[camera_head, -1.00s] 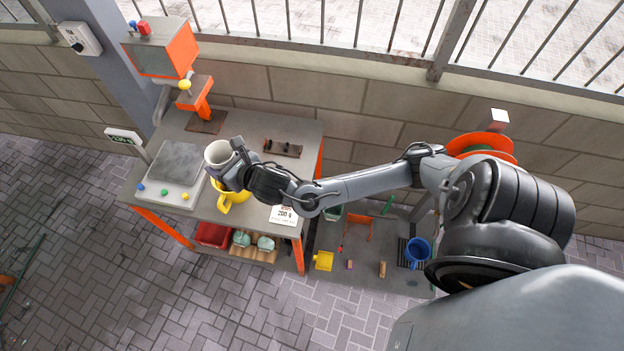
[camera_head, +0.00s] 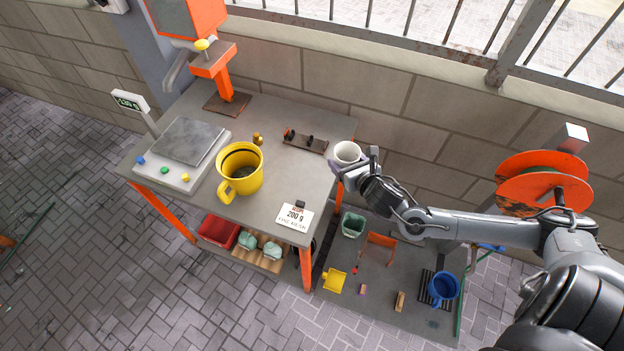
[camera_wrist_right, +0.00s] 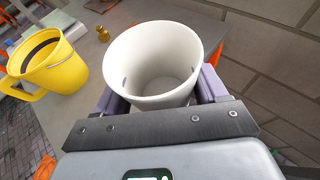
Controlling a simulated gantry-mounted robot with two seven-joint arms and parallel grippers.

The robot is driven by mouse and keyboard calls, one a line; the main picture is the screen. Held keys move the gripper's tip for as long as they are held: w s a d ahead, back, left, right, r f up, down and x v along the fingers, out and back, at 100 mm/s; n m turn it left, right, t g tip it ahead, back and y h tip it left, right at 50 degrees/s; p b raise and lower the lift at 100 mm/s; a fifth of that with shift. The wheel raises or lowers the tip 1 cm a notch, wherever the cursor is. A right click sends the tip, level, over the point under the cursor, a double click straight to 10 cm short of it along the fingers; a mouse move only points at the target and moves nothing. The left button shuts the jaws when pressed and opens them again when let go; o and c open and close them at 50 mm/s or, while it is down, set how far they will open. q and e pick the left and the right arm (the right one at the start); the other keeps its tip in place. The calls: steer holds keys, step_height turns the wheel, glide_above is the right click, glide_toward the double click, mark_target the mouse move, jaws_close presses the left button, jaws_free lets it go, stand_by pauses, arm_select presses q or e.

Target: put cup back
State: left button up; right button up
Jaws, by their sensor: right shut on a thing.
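A white cup (camera_head: 347,152) is held upright in my right gripper (camera_head: 363,166), at the right end of the workbench. In the right wrist view the white cup (camera_wrist_right: 155,62) sits between the two fingers, which are shut on it; its inside looks empty. A yellow mug (camera_head: 241,170) stands on the workbench (camera_head: 290,115) with dark contents in it; it also shows in the right wrist view (camera_wrist_right: 62,72). A blue cup (camera_head: 443,287) stands on a dark slatted rack (camera_head: 427,284) on the low platform at the right. My left gripper is not in view.
A scale (camera_head: 180,155) with coloured buttons stands on the bench's left. A brass weight (camera_head: 257,139), a dark rack (camera_head: 305,141) and a 200 g card (camera_head: 295,216) are on the bench. The low platform (camera_head: 385,318) holds small items. An orange reel (camera_head: 543,182) stands at the right.

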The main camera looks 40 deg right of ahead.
steer(key=b, duration=0.2)
glide_above(309, 179)
step_height(309, 179, down, 7)
steer(key=shift+d, duration=0.1)
steer(key=shift+f, duration=2)
steer(key=shift+f, duration=0.1)
steer(key=o, duration=1.1)
steer(key=shift+c, duration=0.2)
